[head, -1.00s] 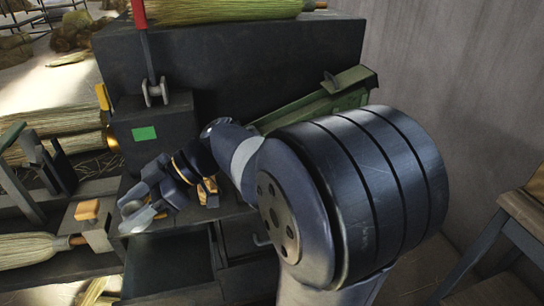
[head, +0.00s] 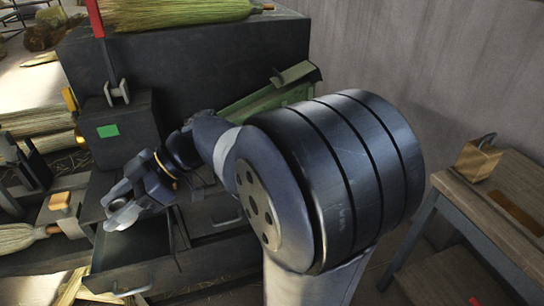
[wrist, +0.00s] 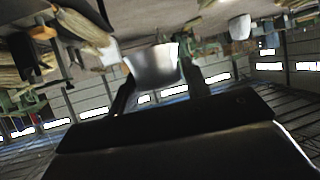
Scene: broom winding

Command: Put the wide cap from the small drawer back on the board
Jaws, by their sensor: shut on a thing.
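My gripper (head: 122,208) is at the left of the head view, above the open drawer (head: 125,282) in the dark cabinet. In the wrist view, a smooth silvery-grey piece, wider at its top, sits between the two dark fingers; it looks like the wide cap (wrist: 152,68). My gripper is shut on it. I cannot pick out the board with certainty in either view.
Another drawer (head: 213,212) with a handle is partly behind my arm. A dark block with a green patch (head: 108,131) stands behind my gripper. A green broom (head: 175,12) lies on top of the cabinet.

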